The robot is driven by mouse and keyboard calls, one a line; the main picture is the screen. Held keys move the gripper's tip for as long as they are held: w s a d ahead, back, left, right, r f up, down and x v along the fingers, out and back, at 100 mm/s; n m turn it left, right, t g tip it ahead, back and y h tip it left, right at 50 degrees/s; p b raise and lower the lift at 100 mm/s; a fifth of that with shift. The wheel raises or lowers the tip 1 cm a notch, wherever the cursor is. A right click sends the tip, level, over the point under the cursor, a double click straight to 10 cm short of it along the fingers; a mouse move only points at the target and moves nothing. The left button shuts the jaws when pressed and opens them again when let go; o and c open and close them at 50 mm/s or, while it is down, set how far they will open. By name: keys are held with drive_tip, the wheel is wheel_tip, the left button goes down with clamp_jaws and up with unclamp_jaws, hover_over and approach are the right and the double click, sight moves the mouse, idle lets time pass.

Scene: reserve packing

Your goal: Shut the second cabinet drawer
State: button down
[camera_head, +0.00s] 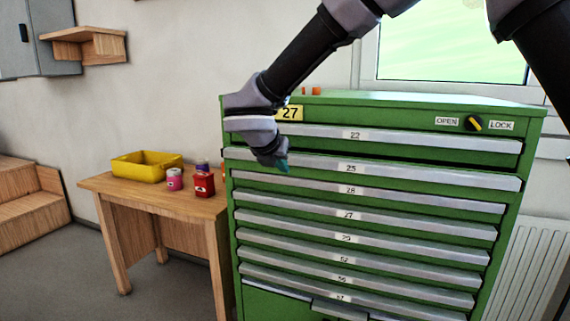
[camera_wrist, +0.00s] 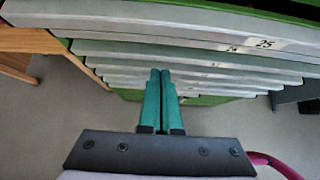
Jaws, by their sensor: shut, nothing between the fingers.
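The green cabinet (camera_head: 380,101) has a stack of drawers with grey handle strips. The second drawer (camera_head: 430,176), labelled 25, stands out a little past the drawers around it, with a dark gap above its front. It also shows across the top of the wrist view (camera_wrist: 130,22). My gripper (camera_head: 284,165) is in front of the left part of this drawer, with its teal fingers shut and empty. In the wrist view the shut fingers (camera_wrist: 160,72) point toward the lower drawer fronts. I cannot tell whether they touch the cabinet.
A wooden table (camera_head: 145,191) stands left of the cabinet, bearing a yellow bin (camera_head: 147,168), a pink can (camera_head: 174,180) and a red container (camera_head: 204,185). A yellow-and-black knob (camera_head: 473,123) sits between OPEN and LOCK labels. The other drawers look shut. A radiator (camera_head: 530,265) is at right.

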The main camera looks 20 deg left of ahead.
sight(298, 176)
drive_tip(key=x, duration=0.3)
drive_tip(key=w+r+x, duration=0.1)
drive_tip(key=x, duration=0.5)
drive_tip(key=shift+w+r, duration=0.15)
drive_tip(key=shift+r, duration=0.05)
drive_tip(key=shift+w, duration=0.55)
drive_tip(key=w, duration=0.4)
drive_tip(key=shift+w+d, duration=0.1)
drive_tip(key=shift+w+r, duration=0.15)
drive_tip(key=shift+w, duration=0.35)
